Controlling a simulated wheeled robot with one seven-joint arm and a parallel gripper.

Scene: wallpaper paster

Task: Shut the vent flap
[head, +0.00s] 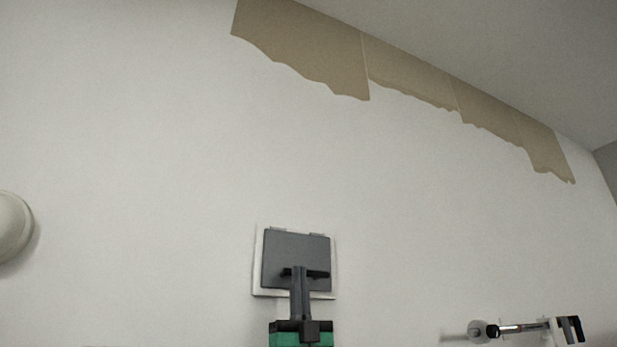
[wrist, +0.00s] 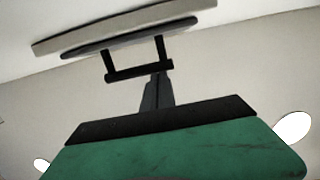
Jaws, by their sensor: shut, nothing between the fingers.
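The vent flap (head: 283,250) is a dark grey square panel in a pale frame (head: 258,285) on the white wall, with hinges at its top edge. In the wrist view the flap (wrist: 100,49) lies close along the frame (wrist: 75,40), nearly parallel; I cannot tell whether a small gap is left. A black bar handle (wrist: 140,73) stands out from the flap on two posts. My gripper (head: 299,270), green with dark fingers, is shut and empty in front of the flap's lower part. In the wrist view its fingertips (wrist: 159,78) are near the bar; contact is unclear.
A pale round fixture (head: 14,226) is on the wall at the far left. A metal wall fitting with a white and black end (head: 565,330) sticks out at lower right. Torn tan wallpaper (head: 310,50) hangs high up. The wall around the vent is bare.

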